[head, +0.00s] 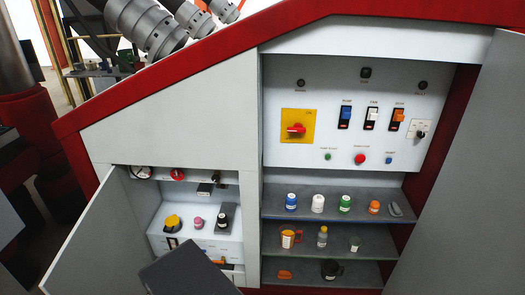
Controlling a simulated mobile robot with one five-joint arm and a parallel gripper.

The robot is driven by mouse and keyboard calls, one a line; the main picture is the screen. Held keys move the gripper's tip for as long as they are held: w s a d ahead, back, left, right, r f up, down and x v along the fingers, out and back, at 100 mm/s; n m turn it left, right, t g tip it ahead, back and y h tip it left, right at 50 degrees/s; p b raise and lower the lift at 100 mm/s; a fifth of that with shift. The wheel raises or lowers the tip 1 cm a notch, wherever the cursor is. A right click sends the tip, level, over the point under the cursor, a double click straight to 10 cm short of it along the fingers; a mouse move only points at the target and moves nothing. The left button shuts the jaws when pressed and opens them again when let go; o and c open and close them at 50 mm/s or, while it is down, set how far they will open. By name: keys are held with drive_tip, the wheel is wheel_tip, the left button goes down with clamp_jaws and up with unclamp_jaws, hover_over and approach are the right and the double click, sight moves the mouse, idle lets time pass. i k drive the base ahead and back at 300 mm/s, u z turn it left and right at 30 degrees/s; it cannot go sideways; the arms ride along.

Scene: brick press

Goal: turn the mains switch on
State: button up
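The mains switch appears to be the red rotary handle (297,129) on a square yellow plate (298,138), at the left of the upper control panel in the head view. Its handle lies roughly level, and small marks on the plate are too small to read surely. Nothing covers the switch. A dark grey slab at the bottom edge, left of centre, may be part of my arm. My gripper's fingers do not show, and nothing is seen touching the switch.
Blue, white and orange rocker switches (371,118) and several buttons share the panel (330,98). Shelves (330,204) below hold coloured jars and mugs. An open door (455,185) stands at the right. A lower left compartment, its door (95,240) open, holds knobs and dials.

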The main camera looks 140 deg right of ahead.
sight(298, 127)
drive_tip(key=i, duration=1.25)
drive_tip(key=z, duration=0.7)
drive_tip(key=k, duration=0.15)
drive_tip(key=z, duration=2.85)
drive_tip(key=k, duration=0.15)
drive_tip(key=z, duration=1.45)
drive_tip(key=i, duration=1.65)
drive_tip(key=z, duration=0.3)
